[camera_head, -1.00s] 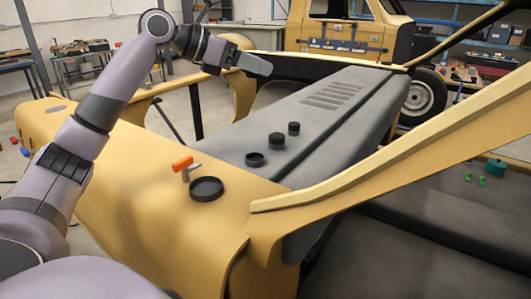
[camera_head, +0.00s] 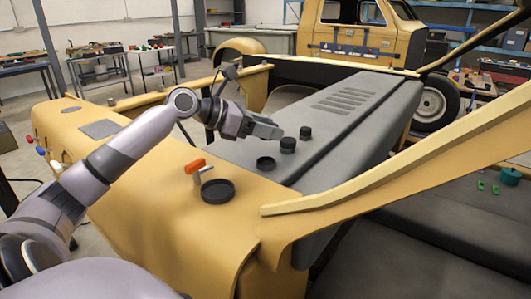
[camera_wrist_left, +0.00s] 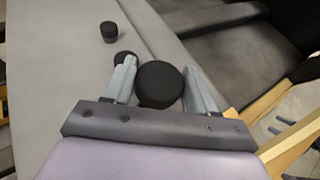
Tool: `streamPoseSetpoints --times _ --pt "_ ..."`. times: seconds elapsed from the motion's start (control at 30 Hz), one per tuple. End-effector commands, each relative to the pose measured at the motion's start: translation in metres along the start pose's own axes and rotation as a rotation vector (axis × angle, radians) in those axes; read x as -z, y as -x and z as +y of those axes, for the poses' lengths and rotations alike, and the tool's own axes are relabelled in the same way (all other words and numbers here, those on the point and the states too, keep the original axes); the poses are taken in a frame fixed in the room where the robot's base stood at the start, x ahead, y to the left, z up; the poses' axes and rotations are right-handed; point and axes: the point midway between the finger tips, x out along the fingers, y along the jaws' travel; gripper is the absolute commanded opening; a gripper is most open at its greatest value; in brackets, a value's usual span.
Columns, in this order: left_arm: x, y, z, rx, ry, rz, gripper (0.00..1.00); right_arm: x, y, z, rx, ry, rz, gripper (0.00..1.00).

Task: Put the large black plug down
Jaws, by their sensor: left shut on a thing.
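The large black plug (camera_wrist_left: 160,84) is round and sits between the two grey fingers of my left gripper (camera_wrist_left: 161,72) in the left wrist view. My left gripper (camera_head: 279,131) is shut on it, above the grey bonnet (camera_head: 327,122). In the head view I cannot clearly make out the held plug. Beside the fingertips stand a black plug (camera_head: 288,146) and a smaller one (camera_head: 305,133). A low black plug (camera_head: 266,163) lies nearer. In the wrist view two smaller black plugs show up and left, one (camera_wrist_left: 109,32) clear and one (camera_wrist_left: 122,57) partly hidden behind a finger.
A wide, shallow black round piece (camera_head: 217,191) and an orange-handled item (camera_head: 195,167) stand on the yellow panel nearer me. A sloping yellow frame bar (camera_head: 400,160) rises on the right. The bonnet towards its slotted vents is clear.

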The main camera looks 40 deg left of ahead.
Motion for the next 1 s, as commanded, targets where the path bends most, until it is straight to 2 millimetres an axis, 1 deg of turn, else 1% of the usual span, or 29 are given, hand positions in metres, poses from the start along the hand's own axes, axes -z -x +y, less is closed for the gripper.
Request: streamPoseSetpoints --times 0.03,0.1,0.33,0.5,0.57,0.77,0.8,0.87,1.0 --pt "0.008 -0.003 0.000 0.001 0.003 0.001 0.27 0.000 0.000 0.000 0.000 0.000 0.000 0.96" --pt "0.016 -0.006 0.000 0.000 0.003 0.000 0.27 0.000 0.000 0.000 0.000 0.000 0.000 0.96" --pt "0.030 -0.013 0.000 -0.001 0.002 -0.001 0.27 0.001 -0.001 0.000 0.000 0.000 0.002 0.96" --pt "0.054 -0.022 0.000 0.000 0.005 0.000 0.27 0.002 0.000 0.000 0.000 0.000 0.002 0.96" --pt "0.060 -0.025 0.000 -0.001 0.003 0.000 0.27 0.002 0.001 0.000 0.000 0.001 0.002 0.96" --pt "0.064 -0.026 0.000 -0.001 0.001 0.003 0.27 0.002 0.000 0.000 -0.001 0.001 0.003 0.96" --pt "0.064 -0.026 0.000 0.000 0.001 0.004 0.63 0.002 0.000 0.000 -0.001 0.001 0.003 0.96" --pt "0.065 -0.026 0.000 0.000 0.001 0.005 0.82 0.002 0.000 0.001 -0.001 0.001 0.003 0.96" --pt "0.063 -0.026 0.000 -0.001 0.001 0.002 0.83 0.002 0.000 0.001 -0.001 0.001 0.003 0.96"
